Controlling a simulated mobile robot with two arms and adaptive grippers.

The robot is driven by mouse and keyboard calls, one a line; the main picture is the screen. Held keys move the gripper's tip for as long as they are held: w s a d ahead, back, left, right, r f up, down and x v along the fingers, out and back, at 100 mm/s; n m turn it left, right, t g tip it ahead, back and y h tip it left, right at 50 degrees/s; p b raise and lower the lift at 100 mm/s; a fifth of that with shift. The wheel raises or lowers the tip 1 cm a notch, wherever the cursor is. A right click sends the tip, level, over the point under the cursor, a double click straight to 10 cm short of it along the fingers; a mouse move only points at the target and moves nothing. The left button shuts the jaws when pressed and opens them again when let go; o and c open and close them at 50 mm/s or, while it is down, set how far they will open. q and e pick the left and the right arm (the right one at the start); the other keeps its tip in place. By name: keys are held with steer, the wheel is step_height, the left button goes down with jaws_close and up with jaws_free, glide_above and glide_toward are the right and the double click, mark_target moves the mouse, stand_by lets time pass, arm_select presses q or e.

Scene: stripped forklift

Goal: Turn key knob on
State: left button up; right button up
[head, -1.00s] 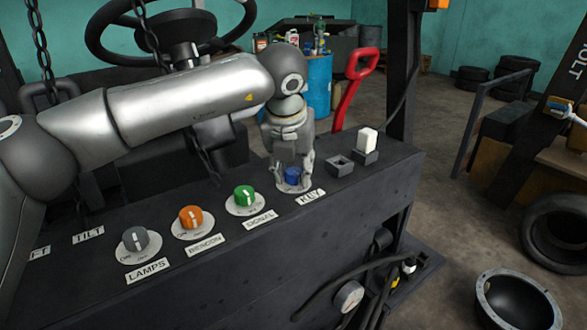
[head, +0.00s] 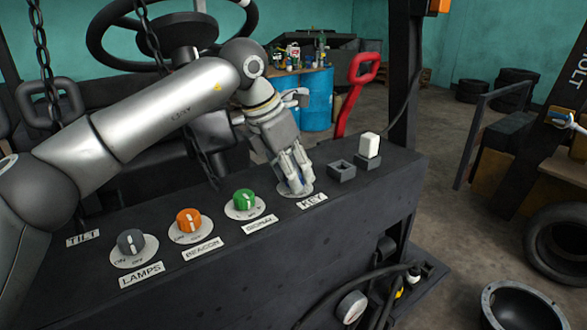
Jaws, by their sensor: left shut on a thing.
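My right gripper is not in view.
Green (head: 245,200), orange (head: 188,220) and grey (head: 131,242) knobs stand in a row left of the key knob. A white rocker switch (head: 369,146) and an empty square socket (head: 342,170) are to its right. A steering wheel (head: 172,30) rises behind.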

arm_select(q)
steer(key=shift+r+m+g+p, duration=0.1)
steer(key=shift+m+g+p, duration=0.3)
steer(key=shift+m, duration=0.7)
steer(key=o, duration=1)
steer(key=shift+a, duration=0.1)
steer(key=shift+o, duration=0.2)
steer(key=v, duration=1.2)
steer(key=shift+a, duration=0.1)
